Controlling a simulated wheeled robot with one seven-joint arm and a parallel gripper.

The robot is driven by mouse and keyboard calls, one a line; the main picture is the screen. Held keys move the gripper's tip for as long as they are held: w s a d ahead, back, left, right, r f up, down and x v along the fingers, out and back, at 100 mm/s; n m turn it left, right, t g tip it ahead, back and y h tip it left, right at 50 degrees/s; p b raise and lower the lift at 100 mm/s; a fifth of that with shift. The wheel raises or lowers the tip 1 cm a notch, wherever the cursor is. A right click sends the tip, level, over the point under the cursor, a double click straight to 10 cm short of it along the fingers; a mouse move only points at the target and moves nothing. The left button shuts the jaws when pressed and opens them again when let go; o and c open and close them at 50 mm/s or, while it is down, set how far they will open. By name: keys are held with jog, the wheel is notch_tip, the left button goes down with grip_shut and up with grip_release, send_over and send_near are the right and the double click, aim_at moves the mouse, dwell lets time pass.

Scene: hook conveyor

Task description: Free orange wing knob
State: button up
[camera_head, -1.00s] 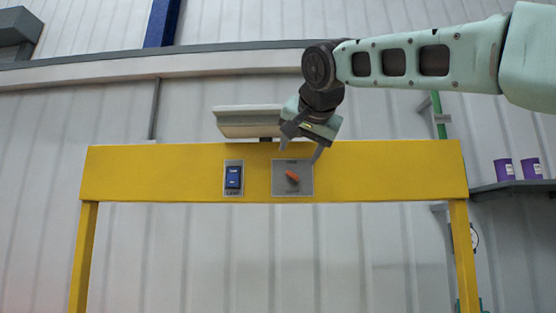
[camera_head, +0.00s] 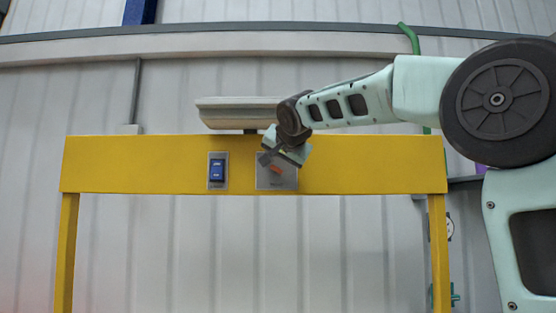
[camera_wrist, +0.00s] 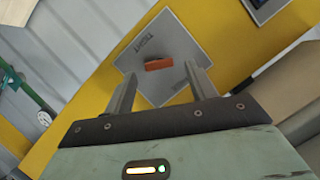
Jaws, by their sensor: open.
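The orange wing knob (camera_wrist: 159,64) sits on a grey square plate (camera_wrist: 164,38) on the yellow beam. In the head view the knob (camera_head: 276,169) is partly covered by my gripper (camera_head: 272,162), which is in front of the plate (camera_head: 288,183). In the wrist view my gripper (camera_wrist: 160,70) is open, with one finger to each side of the knob in the picture. The knob appears level with the fingertips or just beyond them. I cannot tell whether the fingers reach around it. Nothing is held.
A blue switch (camera_head: 217,170) on its own plate is left of the knob plate. The yellow frame (camera_head: 130,165) spans the view on two legs. A pale ledge (camera_head: 225,114) stands above the beam, close to my wrist. The space below the beam looks clear.

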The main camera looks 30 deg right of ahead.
aim_at(277, 169)
jog(key=shift+p+x, duration=0.35)
jog(key=shift+x, duration=1)
jog(key=c, duration=1)
